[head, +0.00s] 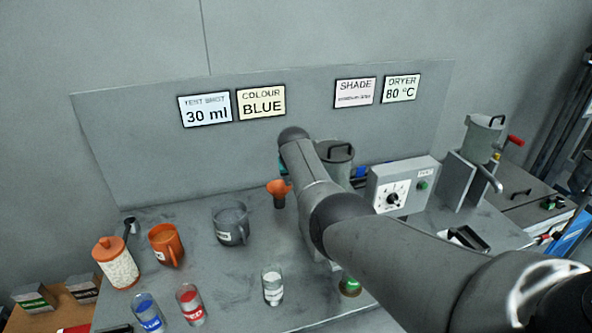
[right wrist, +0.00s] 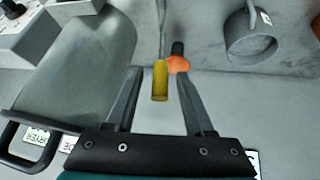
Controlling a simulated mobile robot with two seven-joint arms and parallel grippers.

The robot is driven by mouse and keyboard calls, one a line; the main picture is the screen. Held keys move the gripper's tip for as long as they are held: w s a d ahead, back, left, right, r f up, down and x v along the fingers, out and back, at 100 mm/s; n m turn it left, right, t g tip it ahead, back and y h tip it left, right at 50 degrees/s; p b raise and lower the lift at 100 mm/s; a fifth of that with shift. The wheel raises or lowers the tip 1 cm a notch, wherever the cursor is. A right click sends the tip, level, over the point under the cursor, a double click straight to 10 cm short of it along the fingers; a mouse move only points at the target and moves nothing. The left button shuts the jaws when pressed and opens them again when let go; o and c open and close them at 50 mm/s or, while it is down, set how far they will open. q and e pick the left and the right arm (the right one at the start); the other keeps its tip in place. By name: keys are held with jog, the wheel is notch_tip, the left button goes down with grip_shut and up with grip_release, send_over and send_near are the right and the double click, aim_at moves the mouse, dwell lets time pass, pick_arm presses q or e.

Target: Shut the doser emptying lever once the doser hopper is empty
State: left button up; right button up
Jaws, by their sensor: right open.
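A yellow lever handle (right wrist: 160,82) on a thin grey rod shows in the right wrist view. I take it for the doser emptying lever. My right gripper (right wrist: 158,73) is open, its fingers on either side of the yellow handle in the picture; I cannot tell whether they touch it. The grey doser hopper (right wrist: 85,60), with a black handle, is left of the fingers there. In the head view my right arm partly covers the hopper (head: 338,153) and hides the lever and fingers. The hopper's contents cannot be seen. My left gripper is not in view.
A grey jug (head: 231,223), an orange jug (head: 166,245) and several glasses stand on the bench. A control box with a dial (head: 402,187) and another grey pot (head: 483,138) are to the right.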

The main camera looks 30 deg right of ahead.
jog(key=p+v, duration=0.2)
jog(key=v, duration=1.3)
jog(key=shift+p, duration=0.4)
jog(key=shift+s+f, duration=0.1)
